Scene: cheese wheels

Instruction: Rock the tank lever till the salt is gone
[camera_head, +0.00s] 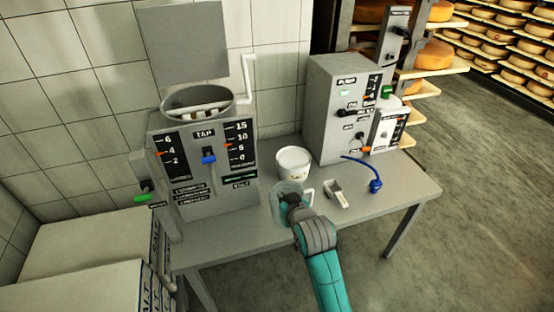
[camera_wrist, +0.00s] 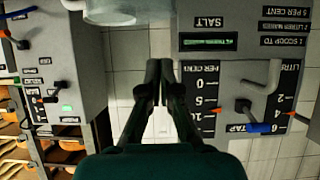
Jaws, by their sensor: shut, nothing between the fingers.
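The tank (camera_head: 215,165) is a grey metal box with an open round top, standing at the left of the table. A lever with a green grip (camera_head: 146,198) sticks out at its left side. A blue-handled tap lever (camera_head: 208,158) is on its front; it also shows in the wrist view (camera_wrist: 262,127). A green bar (camera_wrist: 208,42) is lit beside the SALT label. My gripper (camera_wrist: 160,68) is shut and empty, in front of the tank's right side and apart from both levers. In the head view my gripper (camera_head: 289,198) overlaps a clear jug (camera_head: 280,210).
A white tub (camera_head: 293,163), a scoop (camera_head: 334,194) and a blue corded tool (camera_head: 375,186) lie on the table (camera_head: 410,190). A grey pump box (camera_head: 340,110) stands at the right. Salt boxes (camera_head: 90,245) fill the lower left. Cheese shelves stand behind; the floor at right is clear.

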